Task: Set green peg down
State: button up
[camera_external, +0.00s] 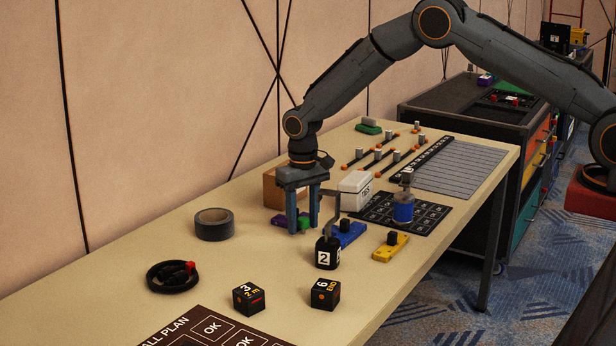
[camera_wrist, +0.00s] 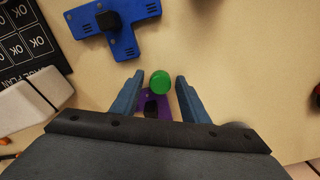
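The green peg (camera_wrist: 160,82) shows as a round green top between the fingers of my gripper (camera_wrist: 160,80) in the wrist view. A gap shows on each side of it, so my gripper is open around it. In the external view my gripper (camera_external: 303,226) points down, low over the table, with a green part (camera_external: 304,222) between its fingers. A purple piece (camera_external: 279,220) lies right beside it; it also shows in the wrist view (camera_wrist: 150,101). The peg's lower end is hidden, so I cannot tell what it rests on.
A blue piece (camera_external: 350,232) and a block marked 2 with a bent rod (camera_external: 327,253) stand close to the right. A white box (camera_external: 355,190) and brown box (camera_external: 271,190) are behind. Grey tape (camera_external: 214,225) lies left, with bare table between.

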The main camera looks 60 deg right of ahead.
aim_at(304, 219)
notch_tip(304, 219, up, 12)
jog(key=b, duration=0.3)
jog(key=s+r+n, duration=0.1)
jog(key=s+r, duration=0.1)
jog(key=s, duration=0.5)
jog(key=s+d+r+n, duration=0.1)
jog(key=s, duration=0.7)
jog(key=shift+s+d+r, duration=0.2)
jog(key=shift+r, duration=0.2)
jog(key=shift+o, duration=0.6)
jog(key=s+f+n, duration=0.1)
jog(key=s+n, duration=0.1)
jog(key=s, duration=2.1)
jog(key=shift+d+n+t, duration=0.3)
jog(key=shift+d, duration=0.15)
jog(key=shift+f, duration=0.1)
jog(key=shift+w, duration=0.1)
